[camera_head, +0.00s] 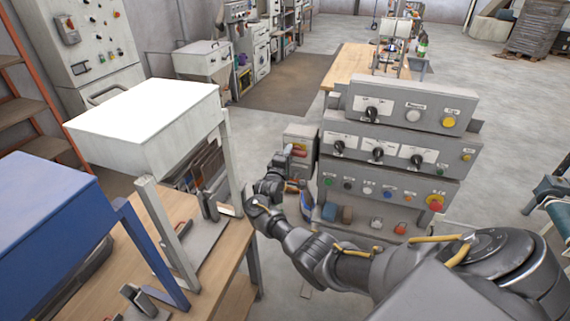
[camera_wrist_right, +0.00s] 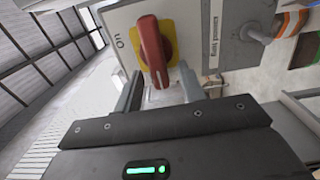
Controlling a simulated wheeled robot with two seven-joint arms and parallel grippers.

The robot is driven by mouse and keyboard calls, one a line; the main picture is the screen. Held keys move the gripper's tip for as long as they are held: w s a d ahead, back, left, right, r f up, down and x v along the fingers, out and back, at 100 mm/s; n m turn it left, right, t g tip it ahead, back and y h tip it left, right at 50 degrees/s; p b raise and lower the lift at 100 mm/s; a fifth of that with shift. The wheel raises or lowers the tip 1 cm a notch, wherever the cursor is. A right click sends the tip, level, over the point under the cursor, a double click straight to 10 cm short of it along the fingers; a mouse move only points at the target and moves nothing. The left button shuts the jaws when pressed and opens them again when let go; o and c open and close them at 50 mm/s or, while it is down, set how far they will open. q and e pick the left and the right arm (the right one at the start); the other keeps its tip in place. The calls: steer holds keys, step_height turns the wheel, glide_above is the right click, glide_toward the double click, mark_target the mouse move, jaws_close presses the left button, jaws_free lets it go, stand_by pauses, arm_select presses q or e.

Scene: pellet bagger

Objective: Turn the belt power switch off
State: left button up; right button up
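The belt power switch is a red handle (camera_wrist_right: 153,50) on a yellow plate (camera_wrist_right: 172,27) on a light grey box. In the head view the box (camera_head: 300,133) hangs at the left side of the control console, its red handle (camera_head: 299,150) partly visible. An "On" label shows beside the plate in the right wrist view. My right gripper (camera_wrist_right: 160,85) is open, with one finger on each side of the handle's near end and small gaps visible. Contact cannot be told. In the head view my right gripper (camera_head: 283,166) is close in front of the box. My left gripper is out of view.
The grey control console (camera_head: 390,150) with several knobs and buttons stands right of the switch box. A wooden bench (camera_head: 225,250) with white and blue hoppers is close on the left of my right arm. An orange-and-grey connector (camera_wrist_right: 285,25) sits beside the switch.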

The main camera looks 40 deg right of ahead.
steer(key=b+v, duration=0.1)
steer(key=v, duration=0.9)
steer(key=shift+b, duration=0.4)
steer(key=shift+s+r, duration=0.1)
